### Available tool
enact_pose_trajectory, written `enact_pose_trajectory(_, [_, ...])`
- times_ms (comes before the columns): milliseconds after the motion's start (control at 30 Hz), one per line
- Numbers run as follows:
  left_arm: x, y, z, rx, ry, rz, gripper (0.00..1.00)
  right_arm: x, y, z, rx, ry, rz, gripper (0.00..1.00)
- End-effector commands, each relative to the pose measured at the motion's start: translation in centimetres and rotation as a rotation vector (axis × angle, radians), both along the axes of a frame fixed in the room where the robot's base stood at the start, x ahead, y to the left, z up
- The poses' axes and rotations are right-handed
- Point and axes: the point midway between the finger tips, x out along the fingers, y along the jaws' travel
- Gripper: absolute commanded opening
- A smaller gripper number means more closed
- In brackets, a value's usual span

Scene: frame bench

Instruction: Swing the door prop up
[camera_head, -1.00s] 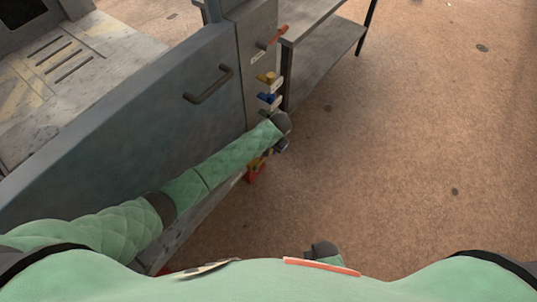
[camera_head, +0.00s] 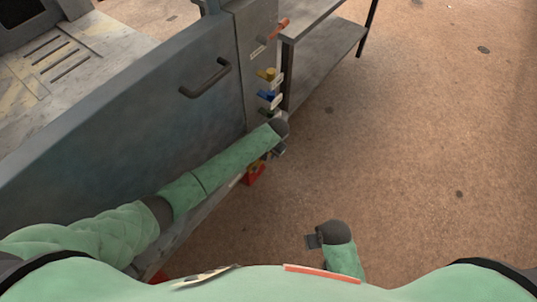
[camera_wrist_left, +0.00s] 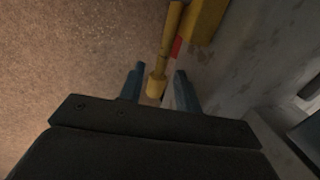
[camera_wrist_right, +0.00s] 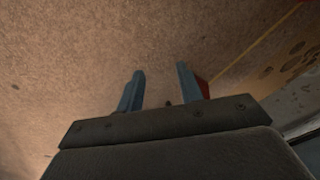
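A yellow rod (camera_wrist_left: 165,50) with a thicker round end (camera_wrist_left: 156,86) shows in the left wrist view, beside a grey wall; it may be the door prop, but I cannot tell for sure. My left gripper (camera_wrist_left: 159,84) is open, with the rod's end between its fingers and no clear grip. In the head view my left gripper (camera_head: 279,150) is low at the panel's edge, partly hidden by my arm. My right gripper (camera_head: 312,240) hangs over bare floor; its fingers (camera_wrist_right: 162,82) are open and empty in the right wrist view.
A grey door (camera_head: 130,120) with a dark handle (camera_head: 206,78) is at left. The panel beside it bears an orange lever (camera_head: 279,29), a yellow knob (camera_head: 267,74) and a blue knob (camera_head: 268,96). A red part (camera_head: 254,175) sits lower. A grey table (camera_head: 325,50) stands behind. Floor at right is clear.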

Motion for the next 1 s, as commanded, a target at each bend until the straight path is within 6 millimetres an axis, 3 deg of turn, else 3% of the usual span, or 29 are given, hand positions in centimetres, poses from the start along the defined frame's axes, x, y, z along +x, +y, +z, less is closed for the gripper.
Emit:
enact_pose_trajectory(300, [0.1,0.1,-0.9,0.0,0.0,0.0,0.34,-0.2,0.1,3.6,0.006,-0.004,-0.001,0.36])
enact_pose_trajectory(667, [0.1,0.2,-0.9,0.0,0.0,0.0,0.34,-0.4,0.1,4.1,0.006,-0.001,0.0,0.36])
enact_pose_trajectory(700, [0.1,0.2,-0.9,0.0,0.0,0.0,0.32,-0.4,0.0,4.1,0.006,-0.001,0.0,0.36])
enact_pose_trajectory(867, [0.1,0.2,-0.9,0.0,0.0,0.0,0.0,-0.4,0.0,4.0,0.006,0.0,0.001,0.36])
enact_pose_trajectory(1000, [0.1,0.2,-0.9,0.0,0.0,0.0,0.0,-0.5,0.0,4.0,0.005,0.001,0.001,0.36])
